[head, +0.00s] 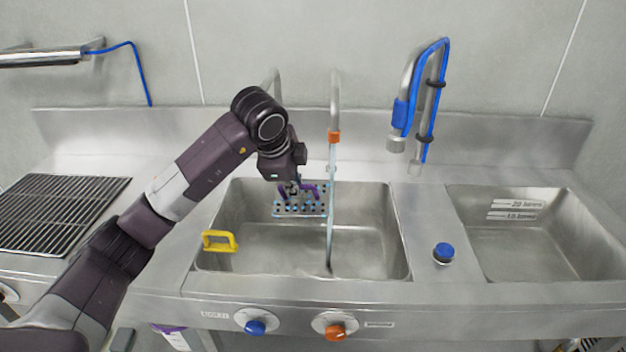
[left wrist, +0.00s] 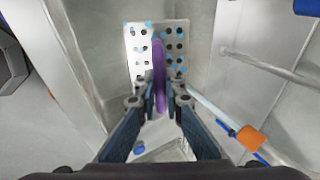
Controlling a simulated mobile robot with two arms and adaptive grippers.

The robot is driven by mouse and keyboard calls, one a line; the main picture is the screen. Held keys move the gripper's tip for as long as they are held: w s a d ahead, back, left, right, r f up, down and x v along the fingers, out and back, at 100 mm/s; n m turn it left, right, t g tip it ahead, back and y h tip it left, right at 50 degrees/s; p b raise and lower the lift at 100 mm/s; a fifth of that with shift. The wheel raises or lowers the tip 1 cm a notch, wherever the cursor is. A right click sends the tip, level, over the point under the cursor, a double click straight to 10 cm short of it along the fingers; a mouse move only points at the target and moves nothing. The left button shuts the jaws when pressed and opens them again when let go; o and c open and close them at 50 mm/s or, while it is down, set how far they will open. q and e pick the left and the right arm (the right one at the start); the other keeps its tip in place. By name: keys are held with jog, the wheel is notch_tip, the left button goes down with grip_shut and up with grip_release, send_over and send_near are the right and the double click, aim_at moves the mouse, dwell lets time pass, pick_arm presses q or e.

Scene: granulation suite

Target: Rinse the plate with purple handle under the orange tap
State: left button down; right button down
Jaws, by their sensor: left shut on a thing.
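My left gripper (head: 293,188) is shut on the purple handle (left wrist: 159,75) of a perforated metal plate (head: 290,210). The plate hangs over the left basin (head: 270,262), and its holed face with light blue spots also shows in the left wrist view (left wrist: 137,62). The orange tap (head: 335,137) has a thin stream of water (head: 330,235) falling from it into the basin. The plate's right edge is at or just beside the stream; I cannot tell whether water strikes it. My right gripper is not in view.
A yellow handle (head: 219,241) is at the basin's left front. Orange (head: 335,331) and blue (head: 255,327) knobs sit on the front panel. A blue-hosed tap (head: 418,95) stands at the back. The right basin (head: 520,250) looks empty. A dark grate (head: 60,212) is at left.

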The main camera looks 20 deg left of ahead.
pick_arm(q)
jog(key=shift+r, duration=0.15)
jog(key=s+r+p, duration=0.1)
jog(key=s+r, duration=0.3)
jog(key=s, duration=0.1)
dwell(0.5)
jog(key=shift+f, duration=0.1)
dwell(0.3)
